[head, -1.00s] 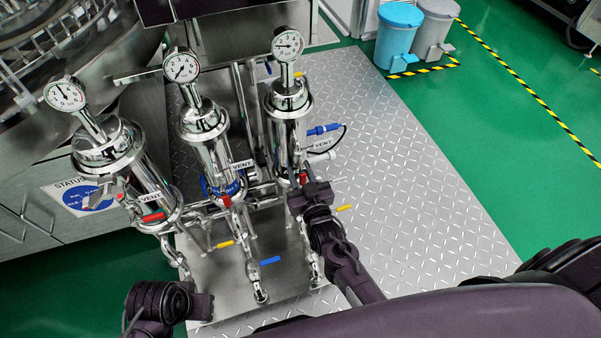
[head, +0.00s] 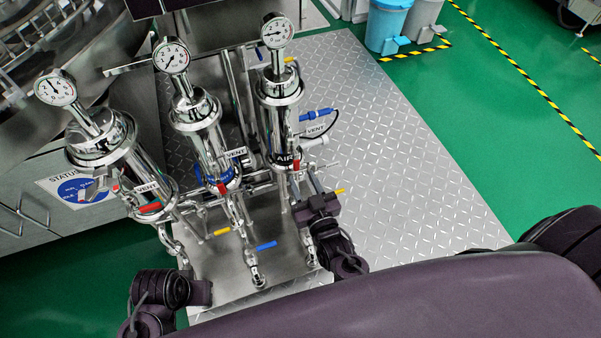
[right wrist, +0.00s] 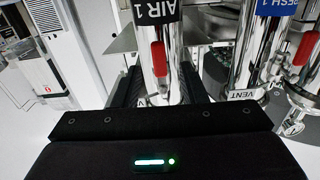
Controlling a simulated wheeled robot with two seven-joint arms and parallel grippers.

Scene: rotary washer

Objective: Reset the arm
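My right gripper (head: 306,183) is in front of the rightmost steel filter housing, labelled AIR (head: 283,150). Its two fingers are apart. In the right wrist view the open fingers (right wrist: 160,88) stand either side of the AIR 1 pipe (right wrist: 172,80), which has a red valve handle (right wrist: 159,58). I cannot tell whether they touch it, but they are not closed on it. My left arm is at the lower left, with a dark block at its end (head: 200,292). The left fingers cannot be made out.
Two more filter housings with gauges (head: 200,120) (head: 105,145) stand to the left. Yellow and blue handles (head: 266,246) stick out low down. A diamond-plate platform (head: 400,180) is clear on the right. Blue and grey bins (head: 385,22) stand at the back.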

